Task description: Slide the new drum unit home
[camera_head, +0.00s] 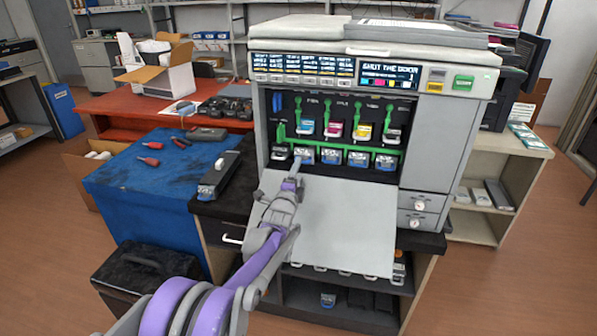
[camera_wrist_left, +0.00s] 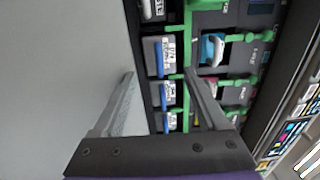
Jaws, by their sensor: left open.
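The printer (camera_head: 437,140) stands with its front door (camera_head: 335,225) folded down. A row of grey drum units with blue fronts lies along the bottom of the bay. I cannot tell which unit is new or whether one sticks out. My left gripper is open, its fingers (camera_wrist_left: 160,76) apart with nothing between them. A green bar (camera_head: 345,147) runs above the drums. My right gripper is in neither view.
Toner cartridges, such as the yellow one (camera_head: 363,131), sit above the bar under green levers. The display (camera_head: 388,73) reads "SHUT THE DOOR". A dark long unit (camera_head: 220,174) lies on the counter left of the printer. A blue-topped table (camera_head: 135,185) holds tools.

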